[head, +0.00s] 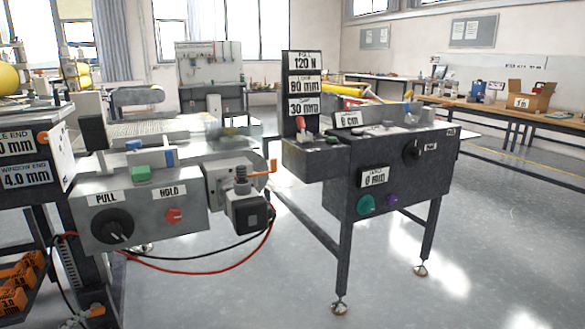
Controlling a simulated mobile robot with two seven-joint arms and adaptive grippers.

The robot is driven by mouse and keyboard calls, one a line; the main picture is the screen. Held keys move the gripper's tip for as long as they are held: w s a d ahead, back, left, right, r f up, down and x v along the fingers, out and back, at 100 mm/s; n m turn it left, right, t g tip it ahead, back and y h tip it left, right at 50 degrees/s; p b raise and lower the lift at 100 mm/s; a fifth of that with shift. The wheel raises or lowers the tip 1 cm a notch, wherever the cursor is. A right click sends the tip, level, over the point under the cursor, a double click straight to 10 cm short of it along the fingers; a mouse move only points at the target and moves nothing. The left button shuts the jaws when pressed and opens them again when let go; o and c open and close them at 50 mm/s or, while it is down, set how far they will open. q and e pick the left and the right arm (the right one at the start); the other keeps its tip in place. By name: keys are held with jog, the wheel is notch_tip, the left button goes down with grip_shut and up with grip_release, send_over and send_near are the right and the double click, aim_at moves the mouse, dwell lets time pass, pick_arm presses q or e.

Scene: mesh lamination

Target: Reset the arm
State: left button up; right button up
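Neither of my arms nor grippers shows in the head view. A grey machine panel (190,222) on the left has a black knob (112,226) under a PULL label and a red knob (173,216) by a HOLD label. A green block (141,173) sits on its top edge. A black motor-like unit (247,212) with an orange lever (259,175) is at its right end. A dark grey machine (385,170) stands to the right, with a black knob (412,150), a green knob (365,205) and a purple knob (392,200).
A black sign post (304,95) reads 120 N, 80 mm and 30 mm. Red and black cables (200,258) hang below the left panel. Orange bins (20,280) are at lower left. A wooden bench (500,110) with a cardboard box (528,95) stands behind. The right floor (490,260) is clear.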

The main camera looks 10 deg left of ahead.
pick_arm(q)
jog(key=s+d+f+n+g+h, duration=0.1)
jog(key=s+d+f+n+g, duration=0.2)
jog(key=s+d+f, duration=0.5)
jog(key=s+d+f+n+g+h, duration=0.1)
jog(key=s+d+f+n+g, duration=0.3)
jog(key=s+d+f, duration=0.5)
jog(key=s+d+g, duration=0.2)
jog(key=d, duration=0.3)
jog(key=shift+s+f, duration=0.25)
jog(key=shift+f, duration=0.05)
